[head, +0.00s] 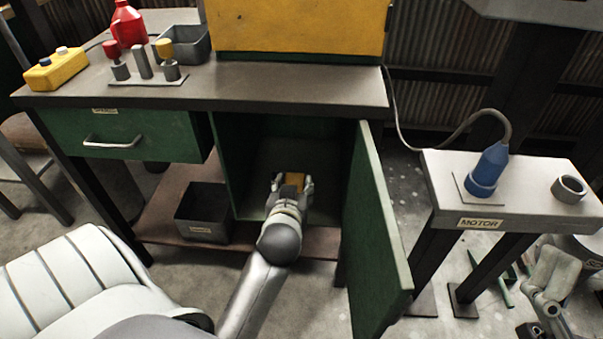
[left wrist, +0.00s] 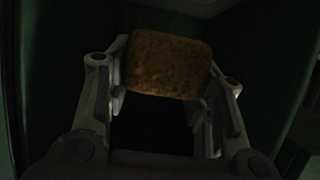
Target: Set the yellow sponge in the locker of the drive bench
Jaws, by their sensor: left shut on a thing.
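The yellow sponge (head: 293,180) is inside the open locker (head: 261,138) of the green drive bench (head: 300,85). My left gripper (head: 292,184) reaches in through the locker's front and is shut on the sponge. In the left wrist view the sponge (left wrist: 167,65) sits between the two fingers of my left gripper (left wrist: 164,90), in dark surroundings. Whether the sponge touches the locker floor cannot be told. My right gripper (head: 548,290) shows at the lower right edge, away from the bench; its fingers are not clear.
The green locker door (head: 375,235) stands open to the right of my left arm. A dark bin (head: 203,212) sits on the low shelf at left. The motor stand (head: 520,190) is at right.

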